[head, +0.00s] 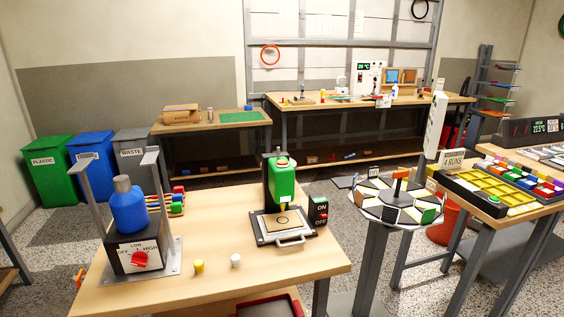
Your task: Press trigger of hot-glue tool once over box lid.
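No hand-held hot-glue tool is clearly identifiable. On the near wooden table, a green tool head (282,184) with a yellow tip hangs from a black column, pointing down. Below it, a flat tan piece (283,220) with a ring mark lies on a plate with a handle; I cannot tell if this is a lid. A brown cardboard box (181,117) sits on the back-left bench; its lid is too small to make out. Neither of my grippers is in view.
A yellow cylinder (199,266) and a white one (236,260) stand nearby. An ON/OFF box (318,211) is right of the green head. A round turntable (394,203) stands further right.

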